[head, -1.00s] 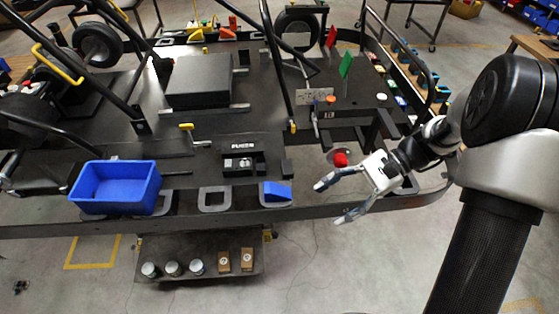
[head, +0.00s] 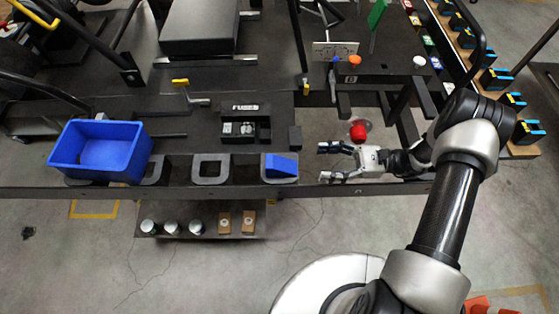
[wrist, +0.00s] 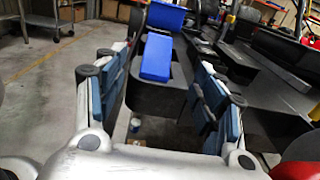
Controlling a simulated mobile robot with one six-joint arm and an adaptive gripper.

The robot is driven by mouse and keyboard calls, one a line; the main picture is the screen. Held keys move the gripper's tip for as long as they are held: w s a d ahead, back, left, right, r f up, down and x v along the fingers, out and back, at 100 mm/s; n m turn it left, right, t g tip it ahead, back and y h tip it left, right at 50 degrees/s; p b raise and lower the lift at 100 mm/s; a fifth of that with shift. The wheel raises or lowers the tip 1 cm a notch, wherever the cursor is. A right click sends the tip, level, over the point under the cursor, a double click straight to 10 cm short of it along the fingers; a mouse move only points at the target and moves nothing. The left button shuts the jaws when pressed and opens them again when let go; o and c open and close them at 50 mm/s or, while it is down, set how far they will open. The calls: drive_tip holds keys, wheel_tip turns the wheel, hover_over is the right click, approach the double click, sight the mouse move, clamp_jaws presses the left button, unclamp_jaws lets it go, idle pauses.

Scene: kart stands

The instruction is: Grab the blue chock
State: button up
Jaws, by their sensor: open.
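The blue chock (head: 282,166) is a small wedge sitting in a grey frame at the front edge of the dark kart stand, in the head view. In the wrist view the blue chock (wrist: 157,57) lies ahead, seen between the two fingers. My gripper (head: 322,162) is open and empty to the right of the chock, with its fingers pointing left toward it. A gap remains between the fingertips and the chock. The wrist view also shows my gripper's (wrist: 148,80) blue-padded fingers spread apart on both sides.
A blue bin (head: 100,150) stands at the left, with an empty grey frame (head: 211,180) between it and the chock. A black fuse box (head: 245,125) sits behind. A red knob (head: 358,131) is just behind my gripper. A lower shelf (head: 185,234) holds cans and small boxes.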

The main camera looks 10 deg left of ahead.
sight(276, 162)
drive_tip(key=p+x, duration=0.4)
drive_tip(key=x, duration=1)
drive_tip(key=shift+c, duration=0.3)
drive_tip(key=c, duration=1.1)
drive_tip(key=shift+r, duration=0.1)
drive_tip(key=shift+c, duration=0.2)
